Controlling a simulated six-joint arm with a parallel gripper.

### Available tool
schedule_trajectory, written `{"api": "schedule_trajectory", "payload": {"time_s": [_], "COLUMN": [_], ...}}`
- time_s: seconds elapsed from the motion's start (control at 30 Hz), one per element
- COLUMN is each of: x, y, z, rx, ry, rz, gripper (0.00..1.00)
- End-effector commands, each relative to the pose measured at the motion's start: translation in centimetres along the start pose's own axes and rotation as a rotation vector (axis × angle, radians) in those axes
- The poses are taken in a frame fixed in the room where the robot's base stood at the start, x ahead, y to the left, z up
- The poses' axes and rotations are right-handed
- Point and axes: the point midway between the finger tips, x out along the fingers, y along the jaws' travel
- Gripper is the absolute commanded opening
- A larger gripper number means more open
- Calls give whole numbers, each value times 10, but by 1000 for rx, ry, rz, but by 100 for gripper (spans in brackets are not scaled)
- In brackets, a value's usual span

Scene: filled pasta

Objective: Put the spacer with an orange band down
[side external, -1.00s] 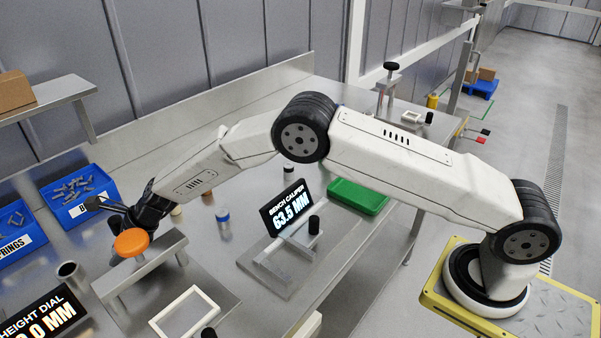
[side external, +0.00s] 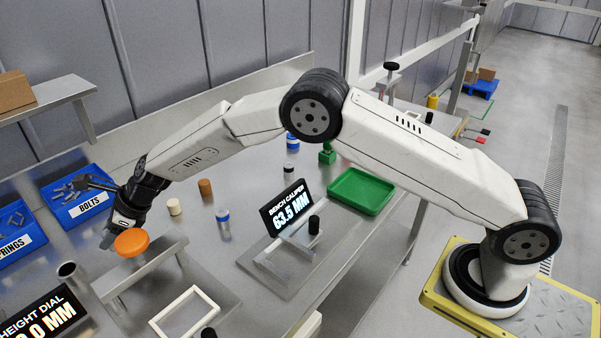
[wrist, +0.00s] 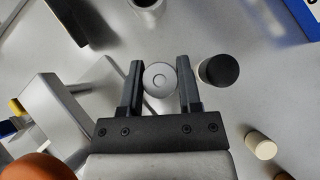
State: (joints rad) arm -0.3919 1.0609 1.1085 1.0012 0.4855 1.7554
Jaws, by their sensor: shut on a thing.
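My gripper (wrist: 161,80) is shut on a grey round spacer (wrist: 159,78) with a small central hole, seen end-on between the two fingers in the wrist view. Its side is hidden there, so I cannot see an orange band. In the side external view my gripper (side external: 107,238) points down just behind the orange disc of a bench stand. The held spacer cannot be made out in that view. I cannot tell whether it touches the bench.
A black-capped cylinder (wrist: 218,70) stands close beside the right finger. The orange disc (side external: 131,242) tops a metal stand (side external: 150,262). Nearby are a hollow tube (side external: 70,272), cream cylinder (side external: 174,207), brown cylinder (side external: 205,188) and blue bolts bin (side external: 82,200). A green tray (side external: 362,190) lies farther right.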

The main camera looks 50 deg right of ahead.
Motion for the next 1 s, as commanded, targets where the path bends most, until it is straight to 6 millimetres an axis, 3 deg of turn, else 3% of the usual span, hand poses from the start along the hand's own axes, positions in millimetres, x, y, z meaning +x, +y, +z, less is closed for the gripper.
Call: {"api": "schedule_trajectory", "payload": {"time_s": [0.33,1.0], "x": [-30,-33], "y": [0,0], "z": [30,33], "rx": [0,1], "ry": [-1,0], "rz": [0,0], "gripper": [0,0]}}
